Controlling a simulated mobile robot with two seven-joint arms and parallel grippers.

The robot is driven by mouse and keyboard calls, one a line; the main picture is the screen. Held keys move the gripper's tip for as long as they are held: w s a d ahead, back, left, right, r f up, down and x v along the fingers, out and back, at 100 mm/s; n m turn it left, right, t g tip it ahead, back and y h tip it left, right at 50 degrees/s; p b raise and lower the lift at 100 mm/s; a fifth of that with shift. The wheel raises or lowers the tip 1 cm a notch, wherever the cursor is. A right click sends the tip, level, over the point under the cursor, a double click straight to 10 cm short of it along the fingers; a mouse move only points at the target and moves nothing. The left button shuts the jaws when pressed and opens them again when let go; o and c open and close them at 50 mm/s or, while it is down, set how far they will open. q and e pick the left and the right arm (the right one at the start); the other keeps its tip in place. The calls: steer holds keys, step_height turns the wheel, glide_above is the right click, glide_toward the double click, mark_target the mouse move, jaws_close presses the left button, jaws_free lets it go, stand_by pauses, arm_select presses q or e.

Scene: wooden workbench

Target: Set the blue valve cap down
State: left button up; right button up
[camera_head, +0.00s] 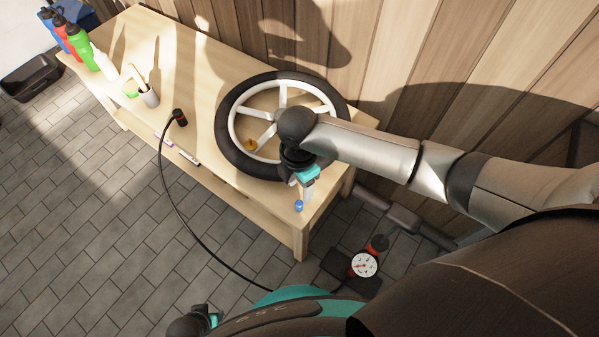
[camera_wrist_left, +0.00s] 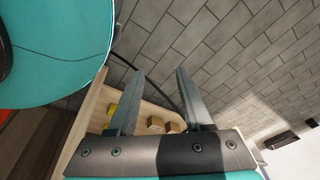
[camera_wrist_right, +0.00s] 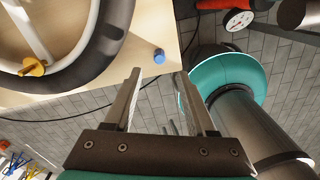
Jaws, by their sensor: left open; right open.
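The small blue valve cap (camera_head: 299,206) stands on the workbench (camera_head: 240,205) near its front right corner. It also shows in the right wrist view (camera_wrist_right: 159,56), close to the bench edge. My right gripper (camera_head: 306,193) is open and empty beside the cap. In the right wrist view the cap shows just past the gap between the open fingertips (camera_wrist_right: 160,72), with nothing gripped. My left gripper (camera_wrist_left: 160,71) is open and empty, low in front of the bench; only part of it shows at the bottom of the head view.
A wheel (camera_head: 232,139) with a black tyre lies on the bench behind the cap, with a yellow knob-like piece (camera_wrist_right: 33,66) on it. A pump with a gauge (camera_head: 364,264) stands on the floor, its hose (camera_head: 190,226) reaching the bench. Bottles (camera_head: 80,45) stand far left.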

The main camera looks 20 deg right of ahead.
arm_select(q)
steer(key=shift+s+a+f+p, duration=0.4)
steer(key=shift+s+a, duration=0.15)
steer(key=shift+s, duration=0.2)
steer(key=shift+s+a+f+p, duration=0.25)
steer(key=shift+s+a+p, duration=0.1)
steer(key=shift+s+a, duration=0.3)
arm_select(e)
steer(key=shift+r, duration=1.9)
